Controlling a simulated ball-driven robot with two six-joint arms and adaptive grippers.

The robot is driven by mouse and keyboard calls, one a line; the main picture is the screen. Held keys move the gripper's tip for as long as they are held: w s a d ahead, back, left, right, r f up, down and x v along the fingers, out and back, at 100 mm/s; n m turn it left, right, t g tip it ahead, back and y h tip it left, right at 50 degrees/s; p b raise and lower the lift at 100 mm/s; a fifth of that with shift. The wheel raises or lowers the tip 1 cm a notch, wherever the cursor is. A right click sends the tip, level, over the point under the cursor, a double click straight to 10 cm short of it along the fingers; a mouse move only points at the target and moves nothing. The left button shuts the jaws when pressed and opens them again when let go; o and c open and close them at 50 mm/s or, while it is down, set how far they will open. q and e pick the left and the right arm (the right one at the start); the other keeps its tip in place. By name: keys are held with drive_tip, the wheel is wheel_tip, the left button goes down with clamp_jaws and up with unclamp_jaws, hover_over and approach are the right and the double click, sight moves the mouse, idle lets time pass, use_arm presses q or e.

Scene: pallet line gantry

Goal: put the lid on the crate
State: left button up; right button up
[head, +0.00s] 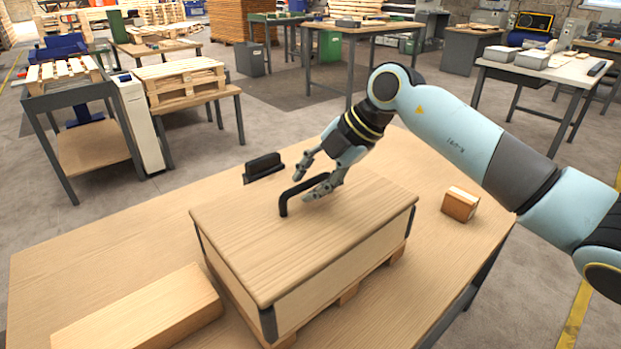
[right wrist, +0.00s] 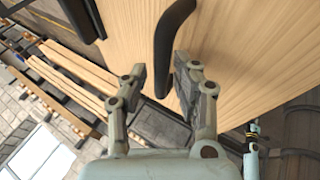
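The wooden lid (head: 270,245) lies flat on top of the wooden crate (head: 345,262), its edges roughly in line with the crate's walls, and I see no clear gap under it. A black bar handle (head: 284,207) stands on the lid. My right gripper (head: 308,184) is at the handle with its fingers spread apart. In the right wrist view the handle (right wrist: 172,40) reaches down between the two open fingers (right wrist: 163,88), with space beside it. The crate's far side is hidden by the lid. My left gripper is not in view.
The crate stands on a small pallet on a wooden table (head: 80,255). A long wooden block (head: 140,315) lies at front left, a small block (head: 460,204) at right, and a black object (head: 263,168) behind the crate.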

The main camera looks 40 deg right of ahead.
drive_tip(key=shift+o, duration=0.2)
drive_tip(key=shift+s+d+r, duration=0.15)
drive_tip(key=shift+r, duration=0.35)
drive_tip(key=p+v, duration=0.1)
drive_tip(key=v, duration=1)
drive_tip(key=shift+r, duration=0.2)
drive_tip(key=shift+s, duration=0.15)
